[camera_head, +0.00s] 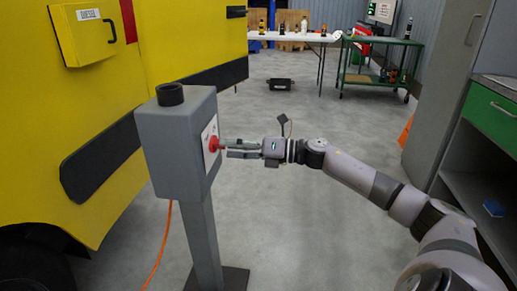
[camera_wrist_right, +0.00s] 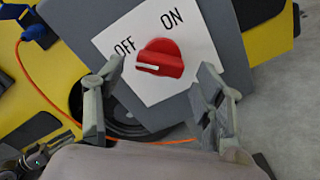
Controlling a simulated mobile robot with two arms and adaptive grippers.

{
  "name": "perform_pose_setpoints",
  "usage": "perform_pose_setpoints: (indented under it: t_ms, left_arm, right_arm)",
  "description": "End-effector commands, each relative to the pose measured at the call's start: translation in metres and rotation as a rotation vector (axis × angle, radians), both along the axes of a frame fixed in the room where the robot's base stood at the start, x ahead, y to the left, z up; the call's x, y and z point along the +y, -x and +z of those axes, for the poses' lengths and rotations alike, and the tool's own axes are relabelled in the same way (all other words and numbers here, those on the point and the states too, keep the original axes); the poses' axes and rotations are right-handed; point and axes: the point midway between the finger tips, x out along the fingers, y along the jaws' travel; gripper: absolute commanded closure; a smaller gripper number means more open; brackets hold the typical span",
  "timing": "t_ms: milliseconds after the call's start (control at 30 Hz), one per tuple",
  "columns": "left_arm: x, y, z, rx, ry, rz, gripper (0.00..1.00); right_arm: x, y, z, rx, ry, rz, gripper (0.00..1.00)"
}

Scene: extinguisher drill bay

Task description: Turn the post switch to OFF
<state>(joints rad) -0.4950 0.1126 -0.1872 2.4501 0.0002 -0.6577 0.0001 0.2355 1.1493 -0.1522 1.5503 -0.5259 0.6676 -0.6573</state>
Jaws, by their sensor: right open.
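The post switch is a red knob (camera_wrist_right: 160,58) on a white plate (camera_wrist_right: 112,38) marked OFF and ON. It is on a grey box (camera_head: 176,138) atop a post. In the right wrist view the knob's white mark points left, to the side where OFF is printed and away from ON. My right gripper (camera_head: 226,148) is open in front of the plate. In the wrist view its fingers (camera_wrist_right: 160,76) stand on either side of the knob, with gaps showing, and do not grip it. In the head view the knob (camera_head: 214,144) is just beyond the fingertips.
A yellow vehicle (camera_head: 100,110) stands close on the left of the post. An orange cable (camera_head: 159,245) hangs below the box. A grey cabinet (camera_head: 447,100) is on the right. A white table (camera_head: 290,37) and green cart (camera_head: 375,78) are at the back. The floor between is mostly clear.

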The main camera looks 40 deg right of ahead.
Motion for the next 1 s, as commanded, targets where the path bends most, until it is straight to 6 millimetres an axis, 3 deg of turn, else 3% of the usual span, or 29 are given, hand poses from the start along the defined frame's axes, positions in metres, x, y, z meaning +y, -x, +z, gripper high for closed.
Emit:
perform_pose_setpoints:
  t_ms: [600, 1000]
  left_arm:
    - [0.0, 0.0, 0.0, -0.001, 0.0, 0.0, 0.65]
    - [0.0, 0.0, 0.0, 0.0, 0.0, 0.001, 0.65]
  right_arm:
    - [-0.051, 0.061, -0.002, 0.003, 0.0, 0.001, 0.37]
    - [-0.06, 0.071, 0.0, 0.0, 0.0, 0.001, 0.37]
